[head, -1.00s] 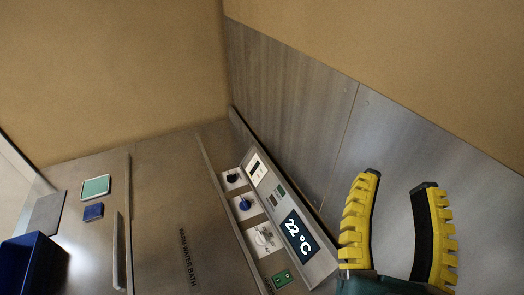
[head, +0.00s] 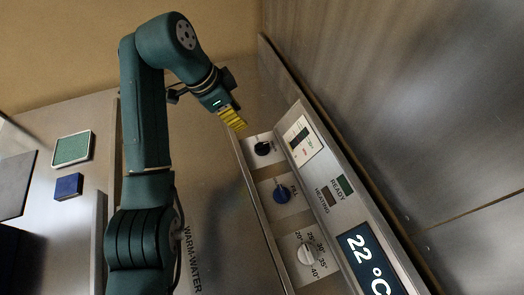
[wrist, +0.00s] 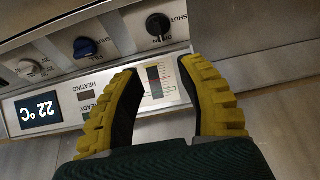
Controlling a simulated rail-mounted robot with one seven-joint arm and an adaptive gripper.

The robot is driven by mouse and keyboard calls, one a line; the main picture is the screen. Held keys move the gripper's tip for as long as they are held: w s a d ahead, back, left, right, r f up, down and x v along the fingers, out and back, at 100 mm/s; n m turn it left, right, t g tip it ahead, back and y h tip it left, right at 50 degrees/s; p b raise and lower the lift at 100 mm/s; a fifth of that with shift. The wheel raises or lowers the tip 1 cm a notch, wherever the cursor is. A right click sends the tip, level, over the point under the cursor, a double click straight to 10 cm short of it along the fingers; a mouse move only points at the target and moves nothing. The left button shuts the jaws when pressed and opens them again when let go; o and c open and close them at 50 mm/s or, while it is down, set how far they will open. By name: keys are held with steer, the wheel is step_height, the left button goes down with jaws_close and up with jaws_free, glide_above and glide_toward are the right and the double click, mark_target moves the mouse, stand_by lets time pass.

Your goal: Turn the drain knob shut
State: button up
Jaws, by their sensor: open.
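The drain knob is the black knob (head: 263,148) at the far end of the control panel. In the wrist view the black knob (wrist: 158,24) sits just beyond the fingertips, with lettering beside it reading in part "SHUT". Its pointer's exact setting is hard to read. My gripper (head: 240,126) hangs close to this knob in the head view, with its yellow fingers partly seen. In the wrist view my gripper (wrist: 158,66) is open and empty, its fingers on either side of the level gauge in the picture, apart from the knob.
A blue fill knob (head: 281,194) and a white temperature dial (head: 306,253) sit along the same panel. A display (head: 367,265) reads 22 °C. A green-topped pad (head: 72,149) and a blue block (head: 68,186) lie on the counter at left. A metal wall rises behind the panel.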

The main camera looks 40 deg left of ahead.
mark_target(261, 145)
steer(key=b+x, duration=0.1)
steer(key=x, duration=1.5)
steer(key=shift+f+b, duration=0.25)
steer(key=shift+b, duration=0.1)
steer(key=shift+o, duration=0.2)
steer(key=shift+s, duration=0.1)
jaws_close()
